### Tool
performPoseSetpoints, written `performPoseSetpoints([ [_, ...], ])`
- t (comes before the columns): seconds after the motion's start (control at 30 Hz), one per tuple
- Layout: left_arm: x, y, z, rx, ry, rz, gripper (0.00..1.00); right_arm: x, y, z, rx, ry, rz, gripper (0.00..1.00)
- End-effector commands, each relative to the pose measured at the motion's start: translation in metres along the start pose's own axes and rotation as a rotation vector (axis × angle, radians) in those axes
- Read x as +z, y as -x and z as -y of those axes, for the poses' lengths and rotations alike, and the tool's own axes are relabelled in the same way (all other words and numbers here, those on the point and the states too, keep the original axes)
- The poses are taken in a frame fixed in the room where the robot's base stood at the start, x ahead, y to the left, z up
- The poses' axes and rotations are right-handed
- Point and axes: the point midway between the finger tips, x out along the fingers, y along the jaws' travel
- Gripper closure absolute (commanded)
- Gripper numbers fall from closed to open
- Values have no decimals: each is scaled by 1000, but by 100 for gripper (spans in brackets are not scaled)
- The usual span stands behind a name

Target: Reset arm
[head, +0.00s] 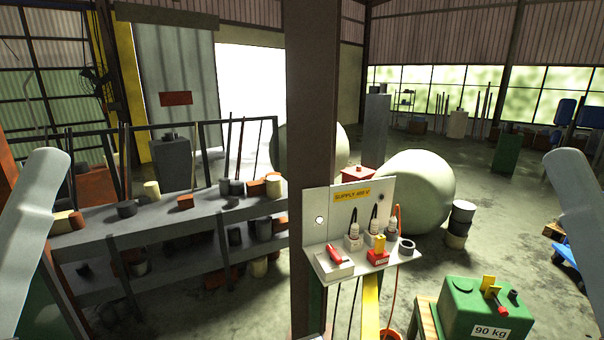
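Only pale grey links of my two arms show, at the left and right edges of the head view. Neither gripper is in the picture, so what they hold is hidden. A green block (462,308) marked "90 kg" sits at lower right, with a yellow and red part on top.
The dark post (311,90) runs top to bottom through the middle. A grey two-level bench (160,225) with cylinders and blocks stands at left. Large pale spheres (412,190) and stacked drums (460,218) stand behind the panel. Open concrete floor (510,225) lies at right.

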Motion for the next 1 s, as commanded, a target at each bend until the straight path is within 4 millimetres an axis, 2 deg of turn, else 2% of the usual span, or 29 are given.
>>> performPoseSetpoints([
  [0.03, -37, -41, 0, 0, 0, 0, 38, -38, -41, 0, 0, 0, 0, 50],
  [0.1, -61, -66, 0, 0, 0, 0, 38, -61, -66, 0, 0, 0, 0, 50],
  [0.3, -120, -130, 0, 1, 0, 0, 38, -120, -130, 0, 0, 0, 0, 50],
  [0.4, -135, -147, 0, 1, 0, 1, 38, -136, -147, 0, 0, 0, 0, 50],
  [0.53, -141, -153, 0, 1, 0, 1, 38, -141, -153, -1, 0, 0, 0, 50],
  [1.0, -138, -150, 0, 1, 0, 0, 38, -138, -150, 0, 0, 0, 1, 50],
])
